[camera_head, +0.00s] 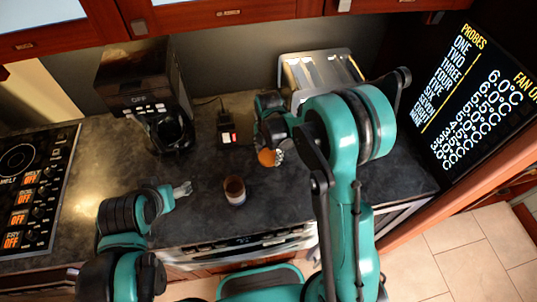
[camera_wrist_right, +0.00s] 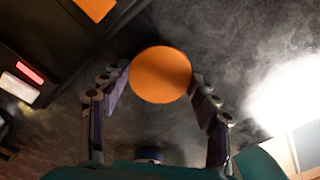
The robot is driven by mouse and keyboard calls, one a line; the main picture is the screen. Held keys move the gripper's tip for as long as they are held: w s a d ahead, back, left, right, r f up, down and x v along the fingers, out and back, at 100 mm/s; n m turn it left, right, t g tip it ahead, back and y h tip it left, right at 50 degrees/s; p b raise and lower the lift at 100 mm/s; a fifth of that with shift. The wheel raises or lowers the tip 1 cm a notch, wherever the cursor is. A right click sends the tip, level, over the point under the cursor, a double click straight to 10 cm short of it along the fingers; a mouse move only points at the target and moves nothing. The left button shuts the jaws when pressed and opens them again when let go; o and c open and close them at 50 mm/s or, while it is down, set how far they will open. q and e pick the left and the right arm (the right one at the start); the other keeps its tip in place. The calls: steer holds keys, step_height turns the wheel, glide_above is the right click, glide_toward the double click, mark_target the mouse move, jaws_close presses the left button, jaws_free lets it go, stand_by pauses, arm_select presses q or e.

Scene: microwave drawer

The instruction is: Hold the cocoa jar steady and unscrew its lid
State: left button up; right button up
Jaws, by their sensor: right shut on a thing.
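The cocoa jar (camera_head: 235,194) stands upright on the dark counter. It is small and brown with a pale label low on its side, and its top looks dark and uncovered. My right gripper (camera_head: 272,152) is beyond the jar and to its right, apart from it. It is shut on the orange lid (camera_head: 266,158), which also shows as an orange disc (camera_wrist_right: 160,74) between the fingertips in the right wrist view. My left gripper (camera_head: 182,189) is left of the jar, apart from it, pointing toward it. Its fingers are too small to judge.
A black coffee maker (camera_head: 140,85) stands at the back left, with a small dark device (camera_head: 226,130) beside it. A metal toaster (camera_head: 320,72) is behind my right arm. A cooktop (camera_head: 35,180) is at far left. The counter around the jar is clear.

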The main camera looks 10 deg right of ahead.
steer(key=shift+f, duration=0.1)
steer(key=shift+f, duration=0.15)
steer(key=o, duration=1.3)
